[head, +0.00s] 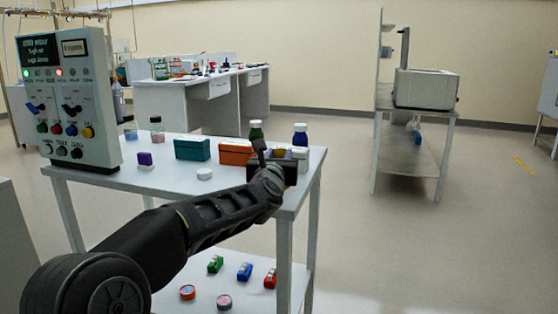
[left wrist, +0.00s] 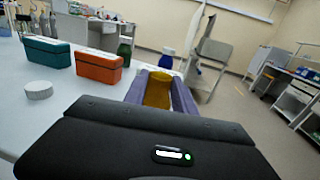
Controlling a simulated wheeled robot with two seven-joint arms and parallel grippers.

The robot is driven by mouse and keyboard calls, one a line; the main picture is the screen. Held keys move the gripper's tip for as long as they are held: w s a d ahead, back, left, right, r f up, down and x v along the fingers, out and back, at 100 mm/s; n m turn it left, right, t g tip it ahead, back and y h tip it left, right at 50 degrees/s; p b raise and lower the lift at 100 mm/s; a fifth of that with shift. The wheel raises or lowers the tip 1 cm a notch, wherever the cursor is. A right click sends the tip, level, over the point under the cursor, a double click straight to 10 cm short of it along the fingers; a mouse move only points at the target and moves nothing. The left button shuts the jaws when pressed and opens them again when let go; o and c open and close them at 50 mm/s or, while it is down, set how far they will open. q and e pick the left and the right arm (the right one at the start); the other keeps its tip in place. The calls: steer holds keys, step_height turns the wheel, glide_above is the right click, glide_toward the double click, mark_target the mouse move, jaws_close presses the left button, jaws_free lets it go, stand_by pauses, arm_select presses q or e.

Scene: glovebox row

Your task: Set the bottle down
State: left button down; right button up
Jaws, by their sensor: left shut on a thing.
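My left gripper (head: 279,155) reaches over the right end of the white table (head: 225,185). In the left wrist view its two purple-grey fingers (left wrist: 160,95) are closed on the sides of an amber-yellow bottle (left wrist: 158,90). In the head view only a small yellow patch of the bottle (head: 279,153) shows behind the gripper. Its base is hidden, so I cannot tell whether it touches the table. My right gripper is in neither view.
A green bottle (head: 256,131) and a blue bottle with a white cap (head: 300,136) stand close behind the gripper. An orange box (head: 235,152), a teal box (head: 192,149) and a white round lid (head: 204,174) are to its left. A control panel (head: 68,100) stands at the table's left end.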

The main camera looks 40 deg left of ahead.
arm_select(q)
steer(key=c, duration=1)
jaws_free()
steer(key=shift+c, duration=0.2)
steer(key=shift+r, duration=0.1)
steer(key=v, duration=1.2)
steer(key=shift+b, duration=0.4)
